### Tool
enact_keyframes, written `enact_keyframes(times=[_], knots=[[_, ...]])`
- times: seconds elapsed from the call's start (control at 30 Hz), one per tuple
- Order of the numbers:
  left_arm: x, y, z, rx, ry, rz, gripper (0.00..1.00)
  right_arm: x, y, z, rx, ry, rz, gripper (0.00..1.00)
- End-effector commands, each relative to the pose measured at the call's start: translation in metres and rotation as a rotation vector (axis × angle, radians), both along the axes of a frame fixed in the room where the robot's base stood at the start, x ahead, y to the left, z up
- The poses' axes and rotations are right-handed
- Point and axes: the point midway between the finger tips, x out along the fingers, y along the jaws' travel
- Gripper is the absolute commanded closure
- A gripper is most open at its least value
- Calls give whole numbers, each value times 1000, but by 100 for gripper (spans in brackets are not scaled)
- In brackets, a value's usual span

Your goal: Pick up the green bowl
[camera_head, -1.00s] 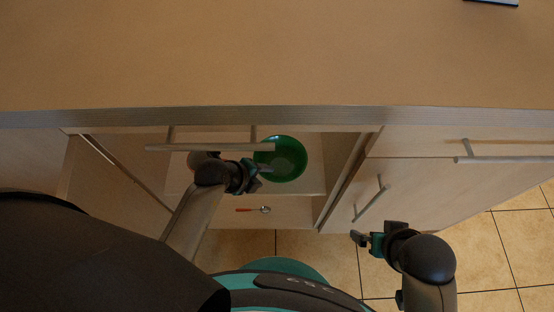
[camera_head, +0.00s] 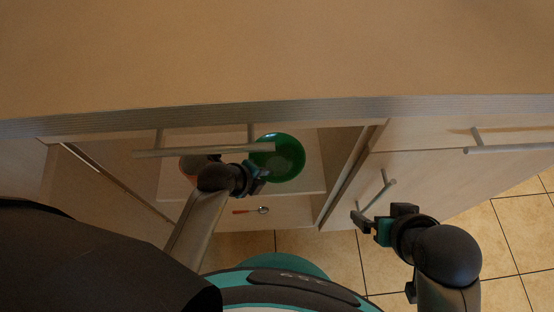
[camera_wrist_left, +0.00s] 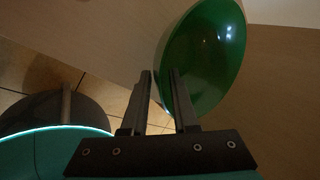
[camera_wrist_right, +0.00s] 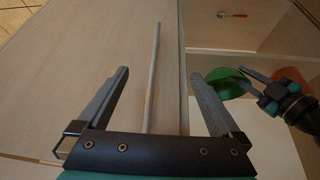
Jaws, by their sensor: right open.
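The green bowl (camera_head: 285,150) sits inside the cabinet on a shelf or drawer floor, partly behind a bar handle in the head view. My left gripper (camera_head: 258,178) is at the bowl's near left edge. In the left wrist view the bowl (camera_wrist_left: 215,60) fills the upper right, and its rim runs by the tips of my left gripper (camera_wrist_left: 160,75). Those fingers are fairly close together with a gap; whether they grip the rim is unclear. My right gripper (camera_head: 367,222) is open and empty, away from the bowl. The bowl (camera_wrist_right: 228,82) also shows in the right wrist view.
A bar handle (camera_head: 200,150) crosses above the opening. A reddish object (camera_head: 188,168) is left of the bowl, partly hidden by my left arm. A red-handled spoon (camera_head: 250,210) lies lower down. A countertop (camera_head: 270,50) overhangs. A cabinet door handle (camera_head: 375,195) is near my right gripper.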

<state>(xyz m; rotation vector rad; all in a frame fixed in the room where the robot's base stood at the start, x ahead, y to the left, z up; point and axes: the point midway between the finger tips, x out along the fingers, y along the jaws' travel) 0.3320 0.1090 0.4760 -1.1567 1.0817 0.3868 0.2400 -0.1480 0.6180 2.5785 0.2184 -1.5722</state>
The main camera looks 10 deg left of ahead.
Motion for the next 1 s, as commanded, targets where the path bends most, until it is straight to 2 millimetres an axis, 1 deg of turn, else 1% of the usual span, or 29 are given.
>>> enact_keyframes(times=[0.03,0.2,0.23,1.0], knots=[[0,0,0,0,0,0,79,0,0,0,0,0,0,0],[0,0,0,0,0,0,98,0,0,0,0,0,0,0],[0,0,0,0,0,0,100,0,0,0,0,0,0,0],[0,1,0,1,0,1,100,0,0,0,0,1,0,0]])
